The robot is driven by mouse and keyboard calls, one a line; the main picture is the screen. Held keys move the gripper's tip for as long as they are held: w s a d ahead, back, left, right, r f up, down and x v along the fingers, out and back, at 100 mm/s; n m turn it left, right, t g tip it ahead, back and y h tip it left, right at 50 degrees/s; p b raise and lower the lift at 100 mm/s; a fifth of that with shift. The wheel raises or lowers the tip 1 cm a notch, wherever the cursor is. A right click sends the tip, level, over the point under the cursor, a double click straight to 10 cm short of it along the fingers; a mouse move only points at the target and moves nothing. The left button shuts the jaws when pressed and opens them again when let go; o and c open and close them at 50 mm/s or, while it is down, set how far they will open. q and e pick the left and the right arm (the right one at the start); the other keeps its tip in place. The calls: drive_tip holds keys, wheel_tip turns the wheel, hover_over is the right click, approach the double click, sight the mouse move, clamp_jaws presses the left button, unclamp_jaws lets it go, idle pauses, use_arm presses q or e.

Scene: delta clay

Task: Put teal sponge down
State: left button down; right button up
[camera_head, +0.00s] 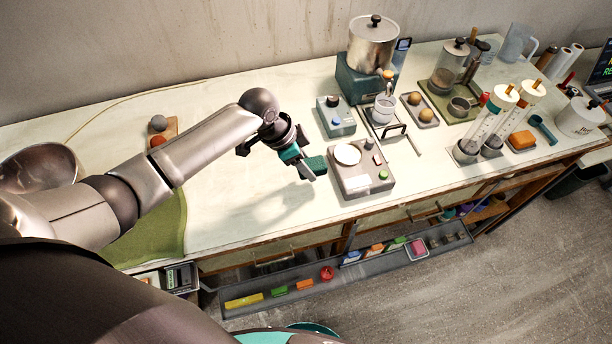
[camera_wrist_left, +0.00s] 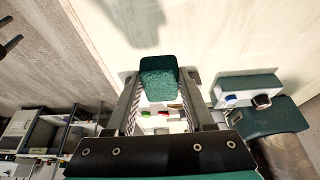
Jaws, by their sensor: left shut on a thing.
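The teal sponge (camera_head: 316,164) is a small dark green-teal block at the tip of my left gripper (camera_head: 306,168), above the white worktop. In the left wrist view the sponge (camera_wrist_left: 158,77) sits between the fingertips of my left gripper (camera_wrist_left: 160,92), which is shut on it. The sponge is apart from the worktop, and a shadow lies on the bare surface to its lower left. My right gripper is not in view.
A grey device with a round white plate (camera_head: 347,155) stands just right of the sponge. A teal box with a knob (camera_head: 335,117) is behind it. A green mat (camera_head: 160,232) lies at left. The worktop (camera_head: 240,215) between is bare. A low rail (camera_head: 270,297) runs along the front.

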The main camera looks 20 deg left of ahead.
sight(306, 184)
use_arm(q)
drive_tip(key=shift+f, duration=0.8)
drive_tip(key=shift+f+b, duration=0.3)
drive_tip(key=shift+f, duration=1.45)
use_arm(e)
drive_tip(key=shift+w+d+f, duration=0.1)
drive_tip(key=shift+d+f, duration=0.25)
use_arm(q)
drive_tip(key=shift+f, duration=0.2)
drive_tip(key=shift+c, duration=1.4)
unclamp_jaws()
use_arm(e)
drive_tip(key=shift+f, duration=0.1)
use_arm(q)
drive_tip(key=shift+r, duration=0.15)
drive_tip(key=shift+r, duration=0.25)
drive_tip(key=p+v, duration=0.1)
drive_tip(key=v, duration=1)
drive_tip(key=shift+s+a+r+p, duration=0.2)
drive_tip(key=shift+r+p, duration=0.05)
drive_tip(key=shift+p, duration=0.1)
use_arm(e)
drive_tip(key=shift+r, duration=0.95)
